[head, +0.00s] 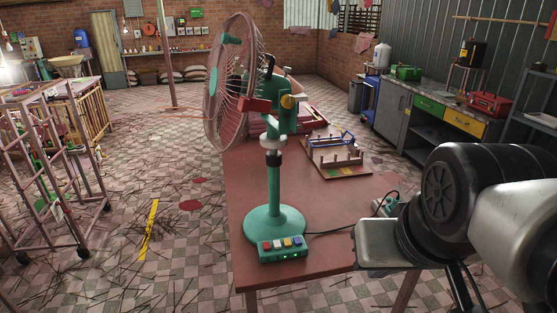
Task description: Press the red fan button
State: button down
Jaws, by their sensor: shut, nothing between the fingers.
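A teal standing fan (274,185) with a round wire cage stands near the front edge of a reddish table (330,255). At the front of its base is a small teal control box (283,255) with a row of several coloured buttons. The red button (267,245) is at the left end of the row, beside a blue one. My gripper (362,246) is a silver end piece at the lower right, to the right of the control box and apart from it. It is shut and empty; its fingertips are hard to make out.
A dark cable runs right from the fan base to a small box (388,204). A wooden rack (336,154) stands further back on the table. The tabletop between the control box and my gripper looks clear. A pink metal frame (52,160) stands at left.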

aim_at(266, 246)
jog(key=i+j+z, duration=0.15)
jog(key=j, duration=0.35)
jog(key=i+j+z, duration=0.2)
jog(key=j, duration=0.25)
jog(key=j+z, duration=0.15)
jog(key=j, duration=0.35)
jog(key=j+z, duration=0.15)
jog(key=j, duration=0.4)
jog(key=i, duration=0.05)
